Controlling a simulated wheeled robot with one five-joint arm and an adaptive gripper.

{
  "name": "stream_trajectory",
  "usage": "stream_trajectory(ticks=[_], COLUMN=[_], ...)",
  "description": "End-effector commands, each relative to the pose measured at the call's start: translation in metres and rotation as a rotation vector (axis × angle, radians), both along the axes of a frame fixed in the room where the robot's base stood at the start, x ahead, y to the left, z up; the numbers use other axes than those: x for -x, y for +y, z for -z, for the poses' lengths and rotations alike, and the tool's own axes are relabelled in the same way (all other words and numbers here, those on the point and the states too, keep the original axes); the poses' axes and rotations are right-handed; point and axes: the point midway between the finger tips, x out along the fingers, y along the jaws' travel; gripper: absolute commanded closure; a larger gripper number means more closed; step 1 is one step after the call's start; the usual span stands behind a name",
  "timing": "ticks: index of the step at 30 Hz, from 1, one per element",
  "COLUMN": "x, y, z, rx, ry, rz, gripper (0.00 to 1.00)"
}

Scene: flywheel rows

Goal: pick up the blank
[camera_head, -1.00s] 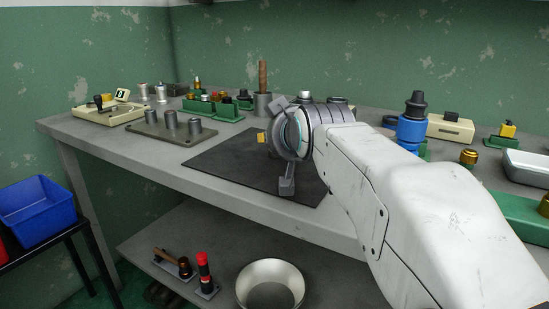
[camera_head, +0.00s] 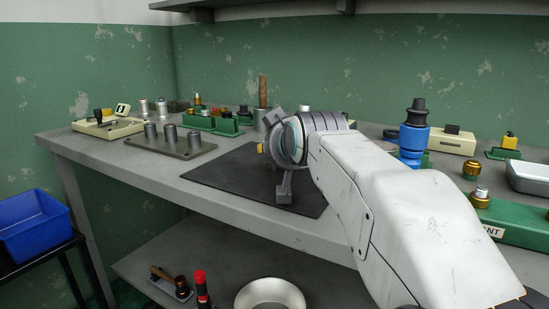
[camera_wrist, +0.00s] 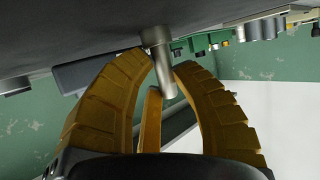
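My gripper (camera_head: 281,160) is over the dark mat (camera_head: 225,178) in the head view, seen from behind with its fingers spread. In the wrist view the brown fingers of my gripper (camera_wrist: 162,62) are apart. A grey metal cylinder with a narrower shaft (camera_wrist: 156,40) shows at and between the fingertips. It may be the blank; no label shows. I cannot tell whether the fingers touch it. In the head view no such piece shows on the mat, and my gripper and arm cover part of that area.
A plate with several grey cylinders (camera_head: 172,149) stands on the left of the bench. A green rack (camera_head: 210,124) is behind it. A blue bin (camera_head: 33,222) is at lower left.

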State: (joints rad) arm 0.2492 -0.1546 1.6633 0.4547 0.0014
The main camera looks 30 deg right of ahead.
Motion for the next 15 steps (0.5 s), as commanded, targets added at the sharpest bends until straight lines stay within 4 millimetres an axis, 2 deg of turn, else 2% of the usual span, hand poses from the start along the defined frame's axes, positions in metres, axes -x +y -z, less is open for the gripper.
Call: stream_trajectory(ticks=[1,6,15], x=[0.0001,0.0001,0.0001], y=[0.0000,-0.0001,-0.0002], z=[0.0001,0.0003,0.0003], rx=[0.000,0.000,0.000], ry=[0.000,0.001,0.000], rz=[0.000,0.000,0.000], gripper=[0.85,1.00,1.00])
